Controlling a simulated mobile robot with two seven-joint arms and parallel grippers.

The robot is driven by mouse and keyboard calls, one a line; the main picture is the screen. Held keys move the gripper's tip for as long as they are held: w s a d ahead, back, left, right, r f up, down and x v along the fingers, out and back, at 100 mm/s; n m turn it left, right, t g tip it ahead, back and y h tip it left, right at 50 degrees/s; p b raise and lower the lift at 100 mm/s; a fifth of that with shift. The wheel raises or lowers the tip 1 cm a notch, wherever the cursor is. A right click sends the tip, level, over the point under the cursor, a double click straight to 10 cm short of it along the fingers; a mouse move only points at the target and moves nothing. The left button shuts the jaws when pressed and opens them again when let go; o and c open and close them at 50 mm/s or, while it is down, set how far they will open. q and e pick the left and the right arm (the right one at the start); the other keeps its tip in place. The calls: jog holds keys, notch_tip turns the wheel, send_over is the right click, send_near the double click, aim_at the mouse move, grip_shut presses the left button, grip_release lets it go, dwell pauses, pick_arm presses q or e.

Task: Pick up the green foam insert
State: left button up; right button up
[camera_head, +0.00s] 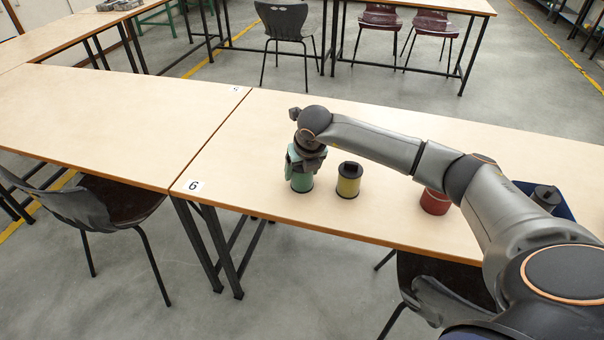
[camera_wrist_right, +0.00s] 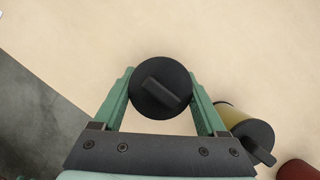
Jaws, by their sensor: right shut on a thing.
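The green foam insert (camera_head: 301,183) is a green cylinder on the table near the corner marked 6. My right gripper (camera_head: 304,160) comes down over it from above and is shut on it. In the right wrist view, its round black top with a raised bar (camera_wrist_right: 161,88) sits between the two green fingers; its green side is hidden there. It stands upright at about table level; I cannot tell whether its base touches the table. My left gripper is not in view.
A yellow cylinder with a black top (camera_head: 348,181) stands close to the right. A red cylinder (camera_head: 435,202) stands farther right, partly behind my arm. A dark blue tray (camera_head: 563,211) with a dark piece lies beyond. The table (camera_head: 240,190) is clear to the left.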

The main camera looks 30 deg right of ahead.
jog(key=c, duration=0.4)
jog(key=shift+r, duration=0.1)
